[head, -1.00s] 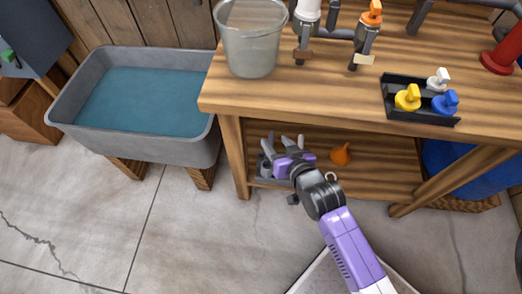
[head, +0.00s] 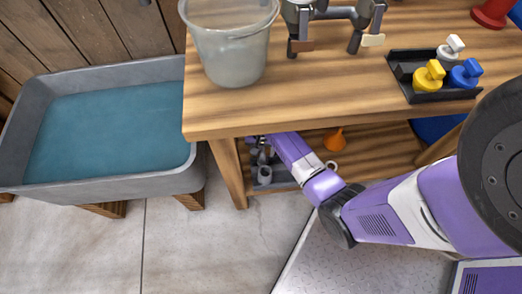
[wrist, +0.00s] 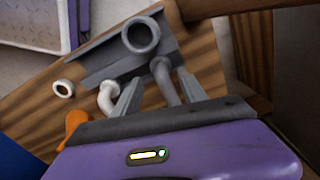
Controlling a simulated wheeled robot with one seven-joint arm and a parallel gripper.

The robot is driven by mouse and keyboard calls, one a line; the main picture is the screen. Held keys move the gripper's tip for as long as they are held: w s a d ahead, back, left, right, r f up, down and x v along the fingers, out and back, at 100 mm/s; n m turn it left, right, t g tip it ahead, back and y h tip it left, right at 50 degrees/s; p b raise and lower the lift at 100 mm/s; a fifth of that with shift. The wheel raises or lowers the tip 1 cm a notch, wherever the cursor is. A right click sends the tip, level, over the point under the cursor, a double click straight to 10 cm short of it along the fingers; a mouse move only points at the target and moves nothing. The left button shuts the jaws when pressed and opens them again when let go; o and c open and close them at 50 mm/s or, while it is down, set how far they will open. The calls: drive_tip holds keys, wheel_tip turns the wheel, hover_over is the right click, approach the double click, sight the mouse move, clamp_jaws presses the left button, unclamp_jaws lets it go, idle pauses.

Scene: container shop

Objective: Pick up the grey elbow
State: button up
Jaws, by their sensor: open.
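A grey elbow (wrist: 164,82) shows in the wrist view as a darker grey curved pipe piece between my fingers, its lower part hidden by my gripper. My gripper (wrist: 159,86) is open, with one finger on each side of it; I cannot tell whether either touches. A larger grey round-mouthed fitting (wrist: 141,35) stands in the grey tray (wrist: 98,66) just beyond. In the head view my gripper is at the lower shelf under the bench, largely hidden by the bench and my wrist. A grey fitting (head: 264,175) shows beside it; I cannot tell which one.
A white elbow (wrist: 107,98) is close beside one finger, with a white ring (wrist: 63,88) farther left. An orange funnel-like piece (head: 335,139) is on the lower shelf. The bench top (head: 310,100) overhangs it. A water-filled basin (head: 100,183) stands at left.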

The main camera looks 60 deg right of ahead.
sight(263, 155)
wheel_tip(263, 155, down, 6)
drive_tip(key=b, duration=0.2)
drive_tip(key=shift+d+b, duration=0.1)
drive_tip(key=shift+b, duration=0.2)
drive_tip(key=shift+r, duration=0.1)
drive_tip(key=shift+c, duration=0.2)
clamp_jaws()
idle(0.9)
